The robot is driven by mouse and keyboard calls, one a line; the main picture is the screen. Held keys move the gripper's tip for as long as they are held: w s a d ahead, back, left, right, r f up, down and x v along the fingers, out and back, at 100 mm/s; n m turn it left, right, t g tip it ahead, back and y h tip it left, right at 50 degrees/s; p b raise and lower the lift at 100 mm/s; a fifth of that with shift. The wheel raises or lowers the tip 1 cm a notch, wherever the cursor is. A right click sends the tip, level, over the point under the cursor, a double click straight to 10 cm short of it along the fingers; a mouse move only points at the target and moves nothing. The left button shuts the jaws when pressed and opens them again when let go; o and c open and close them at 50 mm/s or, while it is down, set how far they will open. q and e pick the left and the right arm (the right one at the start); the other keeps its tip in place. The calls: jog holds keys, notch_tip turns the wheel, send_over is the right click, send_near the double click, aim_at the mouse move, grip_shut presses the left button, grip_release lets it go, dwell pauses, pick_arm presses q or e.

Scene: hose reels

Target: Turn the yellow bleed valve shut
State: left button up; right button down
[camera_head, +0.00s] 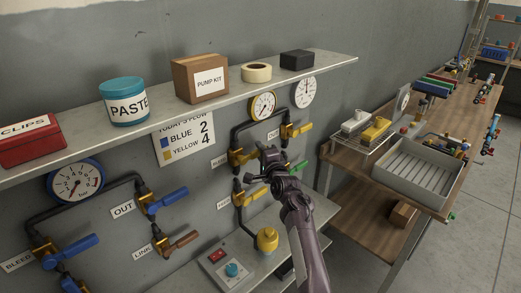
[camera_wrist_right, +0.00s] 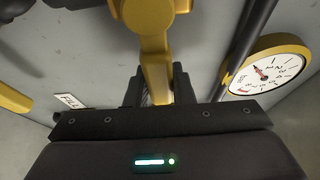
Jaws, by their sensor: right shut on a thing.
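The yellow bleed valve (camera_head: 240,157) is on the wall pipework at the middle, beside a partly hidden label that starts like BLEED. My right gripper (camera_head: 268,160) is at this valve and hides most of its lever. In the right wrist view the yellow lever (camera_wrist_right: 155,70) runs down between the two dark fingers of my right gripper (camera_wrist_right: 157,92), which is shut on it. Where the lever's tip ends is hidden by the gripper body. My left gripper is not in view.
Other yellow levers, an upper one (camera_head: 298,130) and a lower one (camera_head: 250,196), are close by. A green handle (camera_head: 298,168) is just right of my gripper. A yellow-rimmed gauge (camera_head: 263,106) and a loaded shelf (camera_head: 225,100) are above. Blue valves (camera_head: 165,200) are at left.

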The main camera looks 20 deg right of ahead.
jog(key=shift+f, duration=0.15)
jog(key=c, duration=1.2)
grip_release()
jog(key=shift+c, duration=0.2)
jog(key=shift+s, duration=0.1)
jog(key=s+p, duration=0.7)
jog(key=shift+s+a, duration=0.15)
jog(key=shift+s, duration=0.15)
